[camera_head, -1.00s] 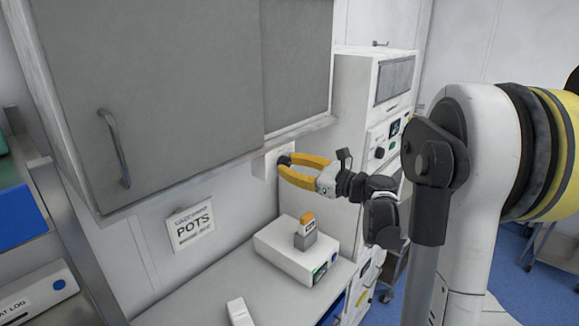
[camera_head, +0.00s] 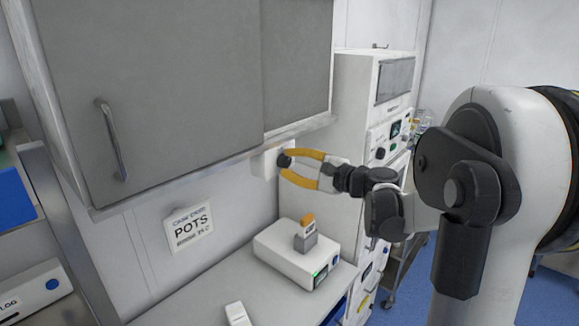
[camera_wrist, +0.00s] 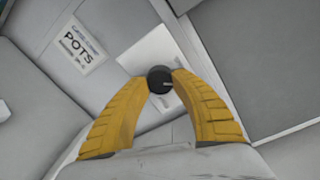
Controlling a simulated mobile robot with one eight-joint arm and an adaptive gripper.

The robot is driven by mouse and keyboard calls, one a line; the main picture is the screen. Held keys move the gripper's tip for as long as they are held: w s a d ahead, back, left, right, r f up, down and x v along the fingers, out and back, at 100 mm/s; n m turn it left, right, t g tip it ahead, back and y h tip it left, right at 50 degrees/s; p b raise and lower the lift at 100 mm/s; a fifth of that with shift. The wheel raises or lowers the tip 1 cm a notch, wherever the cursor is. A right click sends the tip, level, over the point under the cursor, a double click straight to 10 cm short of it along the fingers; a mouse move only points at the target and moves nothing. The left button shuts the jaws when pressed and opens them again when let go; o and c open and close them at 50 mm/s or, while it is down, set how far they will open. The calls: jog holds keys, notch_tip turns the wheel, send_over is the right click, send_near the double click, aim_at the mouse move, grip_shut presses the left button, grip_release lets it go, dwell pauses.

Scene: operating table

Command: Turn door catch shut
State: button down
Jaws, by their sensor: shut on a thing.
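The door catch is a round black knob (camera_wrist: 160,79) on a white plate (camera_wrist: 150,54), mounted on the wall under the cabinet. A small pale mark shows on the knob's face in the wrist view. My gripper (camera_head: 287,161) has yellow fingers, and their tips are closed on opposite sides of the knob. In the wrist view my gripper (camera_wrist: 161,82) holds the knob between its fingertips. In the head view the plate (camera_head: 272,162) shows just left of the fingers, and the knob is partly hidden by them.
A grey wall cabinet (camera_head: 185,90) with a handle hangs above left. A POTS sign (camera_head: 189,227) is on the wall. A white device (camera_head: 297,252) stands on the counter (camera_head: 190,300) below my gripper. A tall white unit (camera_head: 345,110) stands close behind the arm.

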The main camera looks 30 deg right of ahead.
jog(key=n+b, duration=0.1)
jog(key=n, duration=0.5)
jog(key=shift+r+n+h, duration=0.1)
jog(key=shift+n+h, duration=0.2)
jog(key=shift+h, duration=0.1)
dwell(0.4)
jog(key=c, duration=1)
grip_release()
jog(key=v, duration=1.2)
